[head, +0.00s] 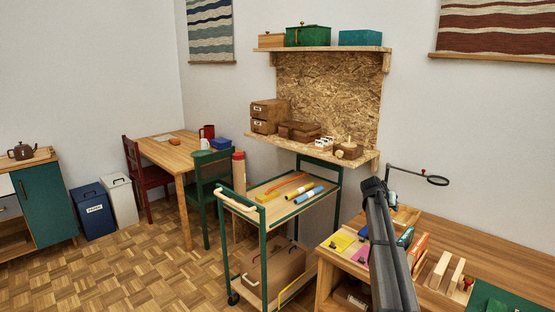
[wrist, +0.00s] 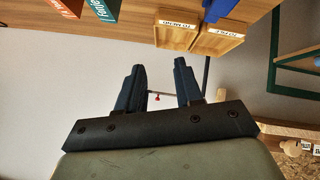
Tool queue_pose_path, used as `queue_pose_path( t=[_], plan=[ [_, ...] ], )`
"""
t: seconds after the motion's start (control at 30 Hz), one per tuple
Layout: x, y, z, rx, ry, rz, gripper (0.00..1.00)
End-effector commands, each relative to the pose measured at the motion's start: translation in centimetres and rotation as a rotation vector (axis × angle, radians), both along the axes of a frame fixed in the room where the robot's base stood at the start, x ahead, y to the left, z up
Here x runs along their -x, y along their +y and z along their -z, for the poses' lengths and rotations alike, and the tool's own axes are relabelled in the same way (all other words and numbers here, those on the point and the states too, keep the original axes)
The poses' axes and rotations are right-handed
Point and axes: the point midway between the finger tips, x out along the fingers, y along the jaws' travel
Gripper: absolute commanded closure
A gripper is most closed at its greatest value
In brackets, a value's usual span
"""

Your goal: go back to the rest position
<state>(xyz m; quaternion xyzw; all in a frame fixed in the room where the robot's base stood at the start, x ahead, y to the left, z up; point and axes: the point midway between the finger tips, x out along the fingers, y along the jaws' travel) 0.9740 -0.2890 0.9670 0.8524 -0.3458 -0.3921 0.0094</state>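My gripper (wrist: 160,72) shows in the wrist view with its two dark fingers apart and nothing between them. A thin rod with a red knob (wrist: 157,97) shows behind the gap, apart from the fingers. In the head view my dark arm rises from the bottom edge over the wooden desk (head: 455,235), and its end is beside the wall shelf; the fingers cannot be made out there. In the wrist view the desk's things appear upside down along the top, apart from the fingers.
An orange-red book (head: 418,250) and a teal book (head: 405,237) stand on the desk near my arm. A magnifier lamp (head: 437,180) reaches over it. Left of the desk is a green trolley (head: 264,250); a wall shelf (head: 320,150) holds boxes.

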Motion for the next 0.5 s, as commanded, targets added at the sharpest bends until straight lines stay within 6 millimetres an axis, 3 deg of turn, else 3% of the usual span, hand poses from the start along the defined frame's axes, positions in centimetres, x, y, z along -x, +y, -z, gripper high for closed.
queue_pose_path(
  t=[0.03,0.2,0.5],
  plan=[
    [-1.0,3.0,-0.1,0.024,-0.011,-0.047,0.65],
    [-3.7,12.2,-0.8,0.117,-0.053,-0.199,0.65],
    [-5.7,28.7,-1.5,0.258,-0.129,-0.462,0.65]
  ],
)
